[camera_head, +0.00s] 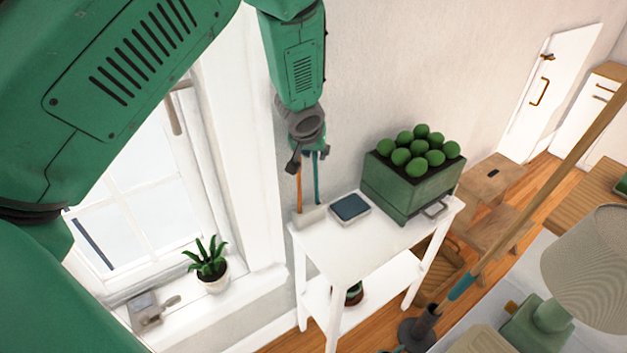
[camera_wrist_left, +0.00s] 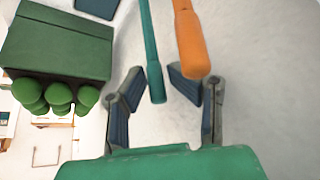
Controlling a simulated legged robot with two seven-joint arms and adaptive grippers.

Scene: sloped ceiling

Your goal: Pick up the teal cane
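The teal cane (camera_head: 317,182) stands upright beside an orange cane (camera_head: 299,190) at a small white holder (camera_head: 309,215) on a white side table. My left gripper (camera_head: 308,163) is above the holder, at the tops of the canes. In the left wrist view, the gripper (camera_wrist_left: 157,90) is open, and the end of the teal cane (camera_wrist_left: 152,55) lies between its two dark finger pads without visible contact. My right gripper is not seen.
A green crate of green balls (camera_head: 400,190) and a dark blue box (camera_head: 350,207) share the white table (camera_head: 340,243). A potted plant (camera_head: 212,275) stands on the windowsill. The wall is close behind the canes. A long wooden pole (camera_head: 545,185) and a lamp (camera_head: 590,265) are at right.

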